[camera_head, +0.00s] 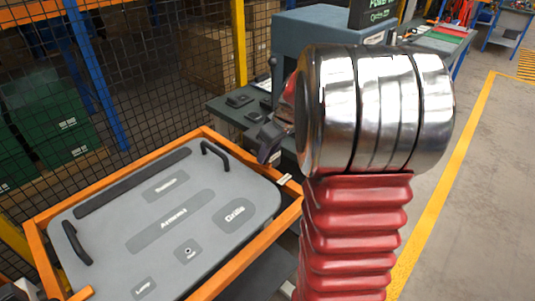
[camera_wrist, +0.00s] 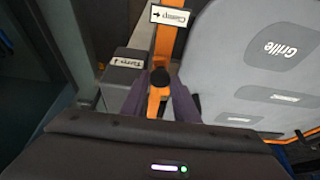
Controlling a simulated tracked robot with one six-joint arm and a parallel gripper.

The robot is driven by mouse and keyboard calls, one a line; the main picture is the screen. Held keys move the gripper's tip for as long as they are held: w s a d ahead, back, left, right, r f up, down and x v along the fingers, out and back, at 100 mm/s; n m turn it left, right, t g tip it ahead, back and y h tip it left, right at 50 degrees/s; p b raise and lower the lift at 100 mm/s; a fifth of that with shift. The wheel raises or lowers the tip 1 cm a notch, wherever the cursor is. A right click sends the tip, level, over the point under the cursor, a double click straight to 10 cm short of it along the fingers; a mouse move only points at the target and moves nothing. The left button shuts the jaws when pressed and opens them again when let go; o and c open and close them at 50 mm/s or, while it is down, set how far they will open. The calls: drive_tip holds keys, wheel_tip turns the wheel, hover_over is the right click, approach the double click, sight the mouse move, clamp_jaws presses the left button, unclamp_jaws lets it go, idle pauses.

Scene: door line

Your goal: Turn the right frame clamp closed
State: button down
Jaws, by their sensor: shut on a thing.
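The grey door panel (camera_head: 170,222) lies in an orange frame (camera_head: 246,255) in the head view. The panel also shows at the right of the wrist view (camera_wrist: 262,60). My gripper (camera_wrist: 158,84) is at the frame's right side, its two dark fingers on either side of the right frame clamp. The clamp's round black end (camera_wrist: 159,77) shows between the fingertips, over the orange bar. My gripper is shut on the clamp. In the head view my gripper (camera_head: 270,138) shows beside my red and chrome arm, which hides part of it; the clamp cannot be made out there.
Two black handles (camera_head: 216,161) (camera_head: 76,243) stand up from the panel. A white arrow label (camera_wrist: 172,16) is on the frame bar. A dark bench (camera_head: 235,104) with a blue-grey machine (camera_head: 312,35) stands behind. A mesh fence (camera_head: 165,75) runs along the back left. Open floor (camera_head: 480,200) lies at right.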

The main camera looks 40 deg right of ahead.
drive_tip(key=c, duration=1.4)
unclamp_jaws()
drive_tip(key=shift+s, duration=0.1)
drive_tip(key=v, duration=1.3)
drive_tip(key=shift+r, duration=0.4)
